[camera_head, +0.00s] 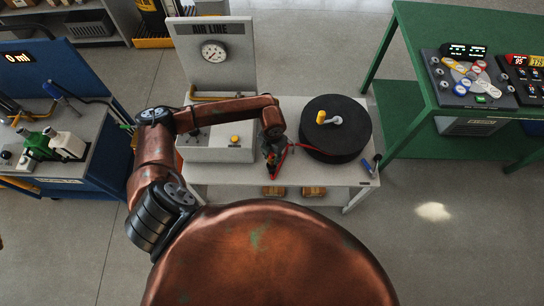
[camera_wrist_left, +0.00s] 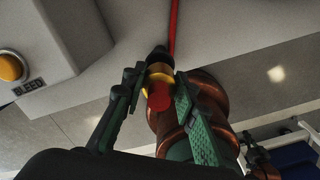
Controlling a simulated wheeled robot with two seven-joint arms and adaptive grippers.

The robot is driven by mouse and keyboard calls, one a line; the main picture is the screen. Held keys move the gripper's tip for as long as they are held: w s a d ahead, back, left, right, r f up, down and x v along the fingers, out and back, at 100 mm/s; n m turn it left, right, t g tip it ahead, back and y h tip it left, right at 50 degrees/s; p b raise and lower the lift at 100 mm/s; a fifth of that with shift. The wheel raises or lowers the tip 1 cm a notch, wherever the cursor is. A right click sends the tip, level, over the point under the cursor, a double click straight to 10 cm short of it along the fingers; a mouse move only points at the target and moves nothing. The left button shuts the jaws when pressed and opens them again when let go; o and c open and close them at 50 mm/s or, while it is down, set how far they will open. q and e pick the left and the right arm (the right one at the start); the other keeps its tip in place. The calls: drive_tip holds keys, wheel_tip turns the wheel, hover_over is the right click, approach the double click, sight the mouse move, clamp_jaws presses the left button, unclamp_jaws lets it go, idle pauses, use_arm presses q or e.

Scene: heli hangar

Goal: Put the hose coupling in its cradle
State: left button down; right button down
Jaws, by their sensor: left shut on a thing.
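The hose coupling (camera_wrist_left: 157,82) shows in the left wrist view as a yellow ring with a red end and a dark collar. A red hose (camera_wrist_left: 174,22) runs up from it. My left gripper (camera_wrist_left: 158,102) is shut on the coupling, one green finger on each side. In the head view my left gripper (camera_head: 271,168) is over the front of the light workbench (camera_head: 225,175), and the red hose (camera_head: 284,158) leads from it towards the black reel (camera_head: 337,144). The coupling is too small to make out there. I cannot make out the cradle.
A grey AIR LINE panel (camera_head: 210,38) with a gauge stands at the bench's back, above a box with a yellow BLEED button (camera_head: 235,139). A blue-handled tool (camera_head: 368,165) is at the right edge. A blue bench (camera_head: 85,75) and green table (camera_head: 405,85) flank the workbench.

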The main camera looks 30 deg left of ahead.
use_arm(q)
drive_tip(key=shift+f, duration=0.2)
idle(0.4)
drive_tip(key=shift+f+b, duration=1.2)
drive_tip(key=shift+f, duration=0.6)
drive_tip(key=c, duration=1.5)
unclamp_jaws()
drive_tip(key=shift+r, duration=0.1)
drive_tip(key=shift+o, duration=0.3)
drive_tip(key=o, duration=0.4)
drive_tip(key=shift+o, duration=0.2)
drive_tip(key=shift+r+p, duration=3.85)
drive_tip(key=shift+r, duration=1.7)
